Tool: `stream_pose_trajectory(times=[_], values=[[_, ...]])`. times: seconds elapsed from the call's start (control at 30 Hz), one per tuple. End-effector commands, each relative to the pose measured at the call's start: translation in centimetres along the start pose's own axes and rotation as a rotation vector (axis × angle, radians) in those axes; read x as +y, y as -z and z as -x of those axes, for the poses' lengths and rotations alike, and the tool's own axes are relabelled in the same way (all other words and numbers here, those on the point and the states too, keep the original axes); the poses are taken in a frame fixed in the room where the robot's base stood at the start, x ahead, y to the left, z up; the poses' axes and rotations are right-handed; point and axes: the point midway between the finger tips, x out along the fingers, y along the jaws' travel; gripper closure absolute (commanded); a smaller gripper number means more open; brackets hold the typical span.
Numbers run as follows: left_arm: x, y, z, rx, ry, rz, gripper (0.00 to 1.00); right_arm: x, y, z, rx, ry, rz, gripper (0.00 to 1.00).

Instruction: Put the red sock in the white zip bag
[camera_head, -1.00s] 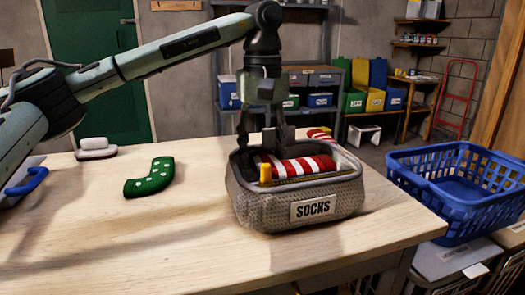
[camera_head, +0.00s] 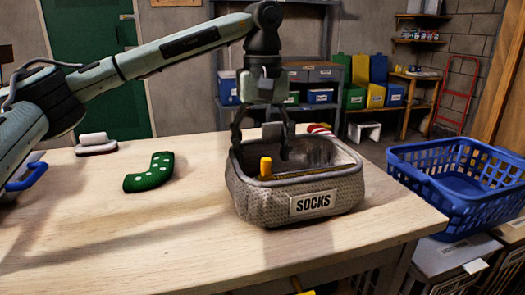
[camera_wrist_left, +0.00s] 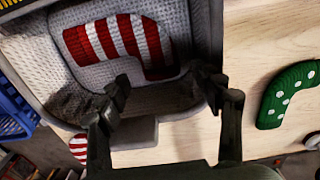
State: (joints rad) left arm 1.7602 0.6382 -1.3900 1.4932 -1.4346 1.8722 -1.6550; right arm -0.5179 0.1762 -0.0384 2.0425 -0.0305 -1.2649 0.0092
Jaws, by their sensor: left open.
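The red-and-white striped sock (camera_wrist_left: 125,38) lies inside an open pale grey woven bag (camera_head: 295,205) labelled SOCKS, seen in the left wrist view. The bag's front wall hides the sock in the head view. A yellow-orange tab (camera_head: 265,167) stands at the bag's front rim; whether it is a zip pull I cannot tell. My left gripper (camera_head: 261,148) is over the bag's rear left part, open and empty. In the left wrist view its fingertips (camera_wrist_left: 166,86) are apart, with the sock beyond them and not between them. My right gripper is not in view.
A green dotted sock (camera_head: 150,172) and a white brush-like object (camera_head: 95,144) lie on the table at left. Another red-and-white striped item (camera_head: 320,129) is behind the bag. A blue basket (camera_head: 460,190) stands at right. The table front (camera_head: 130,240) is clear.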

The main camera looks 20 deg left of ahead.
Motion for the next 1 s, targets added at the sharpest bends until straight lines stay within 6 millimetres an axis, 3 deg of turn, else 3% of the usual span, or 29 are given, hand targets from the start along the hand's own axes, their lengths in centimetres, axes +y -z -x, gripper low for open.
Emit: stream_pose_trajectory(times=[0.07,0.17,0.4,0.6,0.77,1.0], values=[[0.0,0.0,1.0,0.002,-0.002,0.000,0.34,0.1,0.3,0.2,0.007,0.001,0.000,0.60],[0.1,0.0,2.4,0.002,-0.003,0.000,0.34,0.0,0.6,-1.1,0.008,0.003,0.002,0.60],[0.1,0.0,7.9,0.002,-0.002,-0.001,0.34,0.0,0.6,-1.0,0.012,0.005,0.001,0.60],[0.1,0.0,11.7,0.003,0.000,-0.001,0.34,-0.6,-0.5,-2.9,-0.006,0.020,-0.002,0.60],[0.1,0.0,12.9,0.001,0.001,-0.001,0.34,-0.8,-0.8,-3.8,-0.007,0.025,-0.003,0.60],[0.1,0.0,13.0,0.000,0.001,-0.002,0.34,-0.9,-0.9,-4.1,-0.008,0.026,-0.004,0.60]])
